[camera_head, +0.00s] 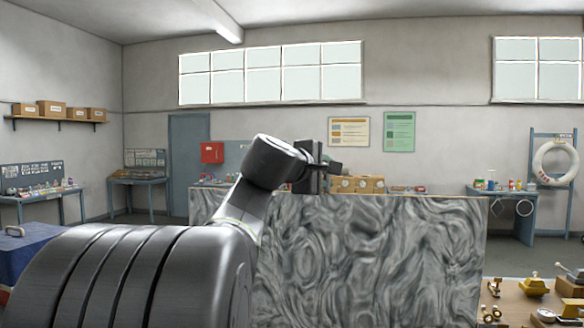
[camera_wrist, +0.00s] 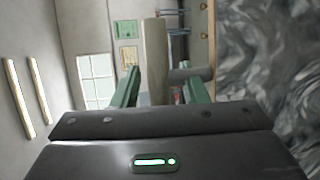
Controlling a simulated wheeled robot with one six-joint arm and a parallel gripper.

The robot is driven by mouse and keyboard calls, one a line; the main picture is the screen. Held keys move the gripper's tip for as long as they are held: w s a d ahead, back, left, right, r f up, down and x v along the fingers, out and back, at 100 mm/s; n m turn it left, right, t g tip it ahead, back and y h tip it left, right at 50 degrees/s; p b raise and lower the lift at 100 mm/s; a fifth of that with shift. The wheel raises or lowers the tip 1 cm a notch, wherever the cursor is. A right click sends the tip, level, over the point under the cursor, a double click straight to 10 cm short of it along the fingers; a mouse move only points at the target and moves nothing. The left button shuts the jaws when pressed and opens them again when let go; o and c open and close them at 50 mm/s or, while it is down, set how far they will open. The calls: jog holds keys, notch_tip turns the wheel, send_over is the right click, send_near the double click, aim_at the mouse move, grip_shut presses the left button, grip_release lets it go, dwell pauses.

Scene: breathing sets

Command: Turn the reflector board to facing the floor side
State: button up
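The reflector board, a large panel with a swirling grey silver face (camera_head: 370,260), stands upright in front of me in the head view. Its face also fills the right side of the wrist view (camera_wrist: 270,60). My gripper (camera_head: 328,168) is above the board's top edge, left of its middle. In the wrist view my green fingers (camera_wrist: 163,90) are spread apart. A beige bar (camera_wrist: 156,60) shows between them, with a short grey stem running from it toward the board's edge. I cannot tell whether the fingers touch the bar.
A wooden table (camera_head: 540,308) with brass fittings stands at the lower right. A blue-covered table (camera_head: 30,245) is at the left. Several cardboard boxes (camera_head: 358,184) show behind the board's top edge. A bench (camera_head: 510,194) and a lifebuoy (camera_head: 555,162) are at the back right.

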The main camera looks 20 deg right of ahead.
jog(key=shift+w+d+f, duration=0.1)
jog(key=shift+w+d, duration=0.1)
jog(key=shift+d, duration=0.3)
grip_shut()
